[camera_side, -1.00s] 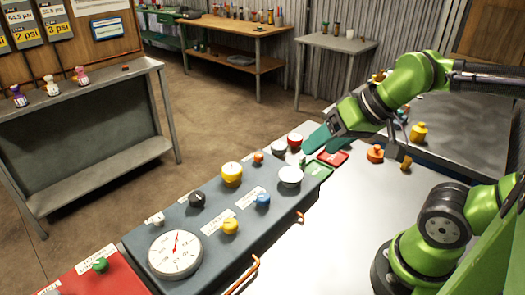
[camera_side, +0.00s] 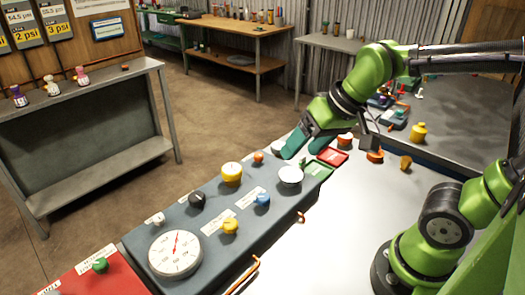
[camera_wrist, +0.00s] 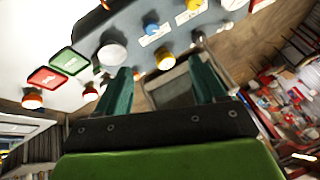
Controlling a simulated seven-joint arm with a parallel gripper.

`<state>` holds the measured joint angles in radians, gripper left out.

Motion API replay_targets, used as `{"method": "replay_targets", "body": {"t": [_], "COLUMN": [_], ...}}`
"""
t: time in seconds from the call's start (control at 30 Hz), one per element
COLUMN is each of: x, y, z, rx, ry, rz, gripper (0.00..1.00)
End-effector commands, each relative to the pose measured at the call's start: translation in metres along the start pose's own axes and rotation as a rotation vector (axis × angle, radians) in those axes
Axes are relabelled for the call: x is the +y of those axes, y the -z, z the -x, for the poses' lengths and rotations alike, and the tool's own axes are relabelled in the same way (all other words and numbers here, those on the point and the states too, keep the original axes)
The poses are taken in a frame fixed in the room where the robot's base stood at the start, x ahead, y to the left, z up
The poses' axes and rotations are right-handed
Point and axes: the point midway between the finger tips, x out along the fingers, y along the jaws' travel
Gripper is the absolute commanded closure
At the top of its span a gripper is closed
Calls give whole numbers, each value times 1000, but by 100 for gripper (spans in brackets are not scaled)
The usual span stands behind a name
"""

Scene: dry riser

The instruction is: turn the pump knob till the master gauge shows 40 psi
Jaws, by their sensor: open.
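The large white dial gauge (camera_side: 175,254) lies near the front end of the grey-blue panel (camera_side: 145,243); its red needle points nearly straight up and its numbers are too small to read. The panel carries a large yellow knob (camera_side: 231,173), a black knob (camera_side: 197,199), a blue knob (camera_side: 262,199), a smaller yellow knob (camera_side: 229,226) and a white round knob (camera_side: 290,176). I cannot read which is the pump knob. My gripper (camera_side: 302,148), with teal fingers, is open above the panel's far end. In the wrist view, a yellow knob (camera_wrist: 165,60) shows between the fingers.
Green (camera_side: 319,170) and red (camera_side: 333,156) tiles lie beside the panel's far end. Orange pieces (camera_side: 375,156) stand on the white surface to the right. A red panel (camera_side: 85,283) with a green knob (camera_side: 100,265) adjoins the gauge end. The white surface's middle is clear.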

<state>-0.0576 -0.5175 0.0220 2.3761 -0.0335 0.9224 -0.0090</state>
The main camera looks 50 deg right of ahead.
Motion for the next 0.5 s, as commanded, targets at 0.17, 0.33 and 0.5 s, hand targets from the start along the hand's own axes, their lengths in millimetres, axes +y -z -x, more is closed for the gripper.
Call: {"method": "replay_targets", "body": {"t": [0.17, 0.33, 0.5], "x": [-41, -81, -120], "y": [43, 78, 105], "z": [-28, -63, -106], "rx": [-142, -273, -404], "ry": [-44, -66, -60], "rz": [229, 501, 792], "gripper": [30, 30, 30]}}
